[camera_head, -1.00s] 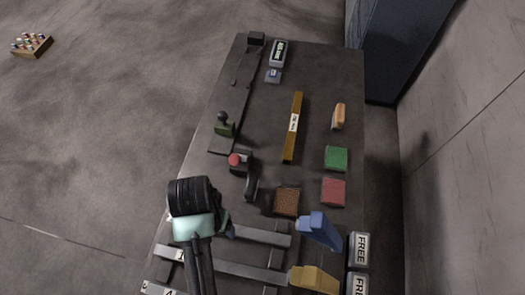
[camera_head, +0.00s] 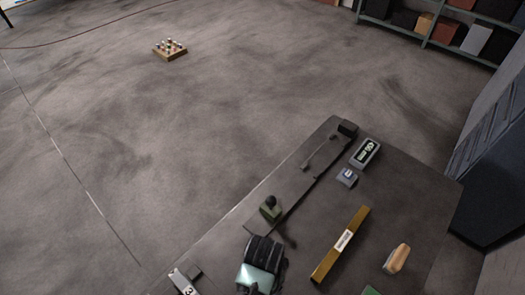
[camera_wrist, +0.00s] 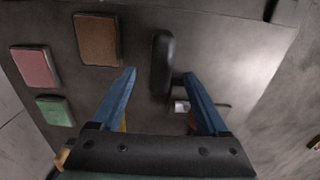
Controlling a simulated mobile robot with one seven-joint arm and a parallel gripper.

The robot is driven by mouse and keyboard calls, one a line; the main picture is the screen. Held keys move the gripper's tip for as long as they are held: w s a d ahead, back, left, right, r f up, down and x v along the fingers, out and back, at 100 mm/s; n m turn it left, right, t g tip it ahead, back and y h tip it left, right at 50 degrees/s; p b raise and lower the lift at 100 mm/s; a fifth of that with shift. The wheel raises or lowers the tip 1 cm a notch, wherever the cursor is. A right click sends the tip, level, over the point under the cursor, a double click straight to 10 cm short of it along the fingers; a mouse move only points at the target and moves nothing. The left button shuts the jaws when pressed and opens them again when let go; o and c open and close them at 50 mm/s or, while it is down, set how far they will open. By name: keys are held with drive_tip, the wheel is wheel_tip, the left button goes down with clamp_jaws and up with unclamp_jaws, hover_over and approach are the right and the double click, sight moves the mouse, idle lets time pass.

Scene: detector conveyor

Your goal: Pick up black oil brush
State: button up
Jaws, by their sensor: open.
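In the wrist view a long black rounded object (camera_wrist: 162,62), which looks like the black oil brush, lies on the dark table (camera_wrist: 225,55). My gripper (camera_wrist: 159,74) is open, with its two blue fingers apart. In that view the black object lies between and just beyond the fingertips, closer to the right finger; no contact shows, and its height below them is unclear.
Brown (camera_wrist: 97,39), red (camera_wrist: 34,67) and green (camera_wrist: 55,111) blocks lie left in the wrist view. Open floor lies left.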

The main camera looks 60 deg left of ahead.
drive_tip(key=shift+s+f+p, duration=0.2)
drive_tip(key=shift+f+p, duration=0.05)
drive_tip(key=shift+f, duration=1.3)
drive_tip(key=shift+s+f+p, duration=0.15)
drive_tip(key=shift+f+p, duration=0.1)
drive_tip(key=shift+f, duration=1.3)
drive_tip(key=shift+c, duration=0.3)
clamp_jaws()
